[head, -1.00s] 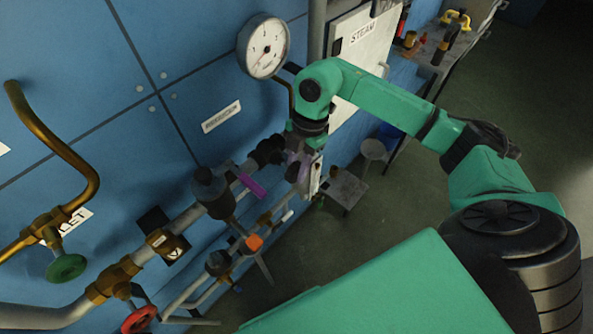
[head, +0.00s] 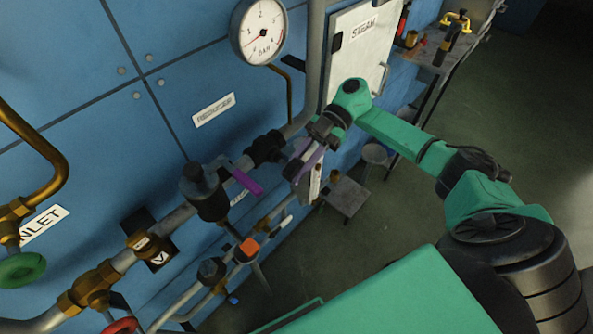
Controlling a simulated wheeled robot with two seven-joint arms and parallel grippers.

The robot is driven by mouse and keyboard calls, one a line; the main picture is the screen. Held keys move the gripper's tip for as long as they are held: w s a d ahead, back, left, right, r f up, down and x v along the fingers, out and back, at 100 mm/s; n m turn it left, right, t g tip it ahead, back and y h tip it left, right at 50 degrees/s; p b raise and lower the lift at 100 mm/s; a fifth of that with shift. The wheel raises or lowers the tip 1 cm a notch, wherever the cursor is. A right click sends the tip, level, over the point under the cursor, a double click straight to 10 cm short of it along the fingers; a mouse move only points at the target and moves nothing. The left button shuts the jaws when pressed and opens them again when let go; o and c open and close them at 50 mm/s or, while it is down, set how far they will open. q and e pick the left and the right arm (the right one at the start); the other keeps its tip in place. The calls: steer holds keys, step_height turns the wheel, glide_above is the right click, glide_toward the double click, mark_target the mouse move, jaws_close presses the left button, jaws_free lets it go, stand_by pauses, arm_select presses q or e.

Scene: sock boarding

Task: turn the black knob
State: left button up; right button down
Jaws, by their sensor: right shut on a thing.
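My right gripper (head: 304,163), at the end of the green arm, is at the right end of the pipe run and is shut. Its fingers are on the black knob, which is mostly hidden by the fingers and wrist. A black fitting (head: 266,149) on the grey pipe is just left of the gripper, below the reducer label (head: 214,110). Another dark valve body (head: 205,190) is further left along the pipe, with a purple lever (head: 246,181) beside it. My left gripper is not in view.
A pressure gauge (head: 260,32) is above the pipe. A white steam cabinet (head: 358,50) is on the wall behind my wrist. Green (head: 22,270) and red (head: 122,326) handwheels are at lower left, and an orange-topped valve (head: 249,246) is below. Open floor lies to the right.

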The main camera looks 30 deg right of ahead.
steer(key=g+y+b, duration=0.1)
steer(key=y+b, duration=0.3)
steer(key=y, duration=0.1)
steer(key=shift+f+g+b, duration=0.3)
steer(key=shift+f+g, duration=0.1)
steer(key=g+y+b, duration=0.1)
steer(key=y+b, duration=0.1)
steer(key=shift+a+y, duration=0.1)
steer(key=shift+y, duration=0.2)
steer(key=shift+r+g+y, duration=0.15)
steer(key=shift+g+y, duration=0.15)
steer(key=shift+y, duration=0.3)
steer(key=shift+b, duration=0.3)
steer(key=c, duration=0.7)
jaws_free()
